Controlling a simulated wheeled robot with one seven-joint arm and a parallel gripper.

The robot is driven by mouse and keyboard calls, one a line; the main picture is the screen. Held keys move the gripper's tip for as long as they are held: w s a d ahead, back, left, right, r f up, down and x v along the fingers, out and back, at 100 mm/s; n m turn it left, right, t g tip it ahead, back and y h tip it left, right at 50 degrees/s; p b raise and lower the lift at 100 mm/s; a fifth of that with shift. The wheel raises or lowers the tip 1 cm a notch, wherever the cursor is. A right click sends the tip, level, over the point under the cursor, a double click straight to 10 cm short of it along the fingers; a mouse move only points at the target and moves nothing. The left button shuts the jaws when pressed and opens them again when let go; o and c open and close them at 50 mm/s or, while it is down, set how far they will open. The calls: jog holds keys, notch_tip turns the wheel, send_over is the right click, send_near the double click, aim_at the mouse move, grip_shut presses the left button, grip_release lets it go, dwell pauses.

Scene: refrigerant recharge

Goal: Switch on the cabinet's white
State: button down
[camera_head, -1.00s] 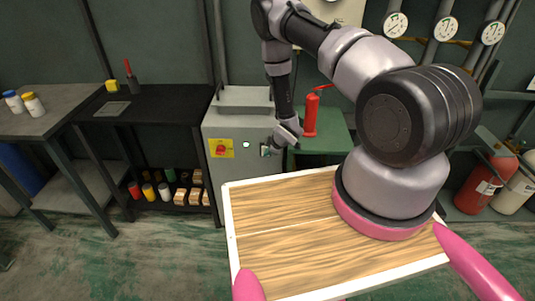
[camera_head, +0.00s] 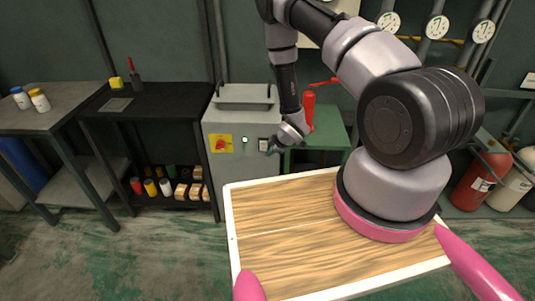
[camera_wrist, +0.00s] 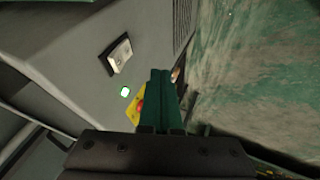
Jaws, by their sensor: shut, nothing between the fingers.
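The grey cabinet (camera_head: 238,170) stands behind the wooden board. Its front has a white rocker switch (camera_head: 263,144), a small lit whitish-green lamp (camera_head: 245,140) and a red knob (camera_head: 221,144) on a yellow plate. In the wrist view the switch (camera_wrist: 120,53), the lamp (camera_wrist: 125,91) and part of the yellow plate (camera_wrist: 132,112) show. My gripper (camera_head: 271,152) is just right of the switch in the head view. Its green fingers (camera_wrist: 160,73) are together and empty, apart from the switch in the wrist view. They partly cover the red knob there. I cannot tell the rocker's position.
A red bottle-like tool (camera_head: 308,108) stands on the green table (camera_head: 328,128) right of the cabinet. A black bench (camera_head: 150,105) stands on its left. My wooden board (camera_head: 285,245) fills the foreground. Red and white cylinders (camera_head: 475,180) stand at the right.

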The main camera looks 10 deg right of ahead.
jog(key=shift+s+v, duration=0.25)
jog(key=shift+v, duration=1)
jog(key=shift+f, duration=0.15)
jog(key=w+d+r+m+h, duration=0.1)
jog(key=w+r+m, duration=0.1)
jog(key=r, duration=0.7)
jog(key=w+d+r+m, duration=0.2)
jog(key=r+m, duration=0.1)
jog(key=r, duration=0.5)
jog(key=w+d+r+m+h, duration=0.1)
jog(key=w+r+m, duration=0.1)
jog(key=r, duration=0.7)
jog(key=s+d+r+m, duration=0.2)
jog(key=s+r+m, duration=0.1)
jog(key=r, duration=0.9)
jog(key=s+d+r+m, duration=0.1)
jog(key=s+r+m, duration=0.3)
jog(key=s+r, duration=0.7)
jog(key=s+a+r+m, duration=0.1)
jog(key=s+r+m, duration=0.1)
jog(key=s+r, duration=0.3)
jog(key=s+a+r+m+y, duration=0.1)
jog(key=s+r, duration=0.3)
jog(key=s, duration=0.7)
jog(key=shift+s+r+m+t, duration=0.4)
jog(key=shift+m, duration=0.2)
